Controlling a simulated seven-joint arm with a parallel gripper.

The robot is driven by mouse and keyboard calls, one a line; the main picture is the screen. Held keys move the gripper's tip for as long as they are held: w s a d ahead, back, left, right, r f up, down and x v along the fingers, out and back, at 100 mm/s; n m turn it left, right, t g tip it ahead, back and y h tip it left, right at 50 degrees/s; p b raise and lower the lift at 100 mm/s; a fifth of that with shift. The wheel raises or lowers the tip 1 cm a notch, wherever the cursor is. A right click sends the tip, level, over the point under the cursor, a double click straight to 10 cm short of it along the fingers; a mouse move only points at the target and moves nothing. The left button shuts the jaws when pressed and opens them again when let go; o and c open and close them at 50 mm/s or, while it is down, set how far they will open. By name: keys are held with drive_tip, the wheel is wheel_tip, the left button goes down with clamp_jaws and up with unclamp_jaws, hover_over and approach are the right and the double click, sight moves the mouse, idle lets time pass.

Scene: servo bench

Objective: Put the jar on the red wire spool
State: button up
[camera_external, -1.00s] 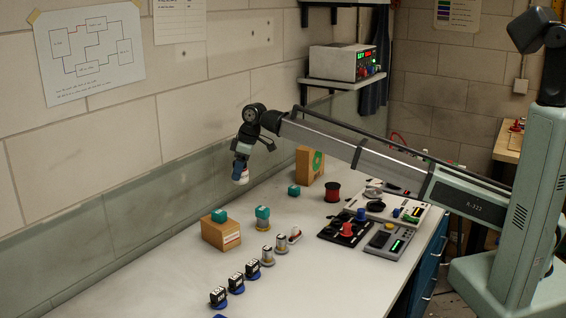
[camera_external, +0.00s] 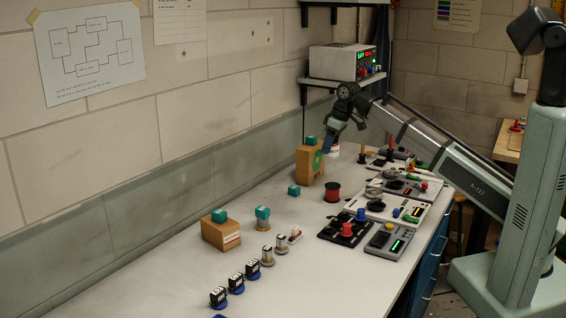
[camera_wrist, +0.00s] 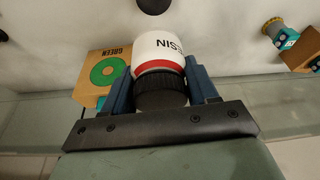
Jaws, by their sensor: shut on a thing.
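The jar (camera_wrist: 158,58) is white with a red band, dark lettering and a black ribbed end. My gripper (camera_wrist: 160,88) is shut on it, with a blue finger on each side of the black end. In the external view my gripper (camera_external: 327,138) is above the bench at the far end, and the jar (camera_external: 334,150) shows partly behind it. The red wire spool (camera_external: 332,191) stands on the bench, below and nearer the camera in the picture, apart from the jar. I cannot surely identify the spool in the wrist view.
A cardboard box with a green ring (camera_external: 309,167) stands close to my gripper, with a teal block on top. A small teal block (camera_external: 294,190) lies left of the spool. Panels with knobs (camera_external: 376,207) crowd the right side.

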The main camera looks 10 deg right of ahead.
drive_tip(key=shift+s+d+f+m, duration=0.25)
drive_tip(key=shift+s+d+m, duration=0.05)
drive_tip(key=shift+s+d, duration=0.2)
drive_tip(key=shift+f+m, duration=0.35)
drive_tip(key=shift+m, duration=0.05)
hover_over(328, 184)
drive_tip(key=s+d, duration=0.1)
drive_tip(key=shift+f, duration=4.65)
drive_tip(key=shift+f, duration=0.15)
drive_tip(key=o, duration=1.4)
drive_tip(key=v, duration=1.2)
drive_tip(key=shift+s+a, duration=0.1)
drive_tip(key=shift+s, duration=0.15)
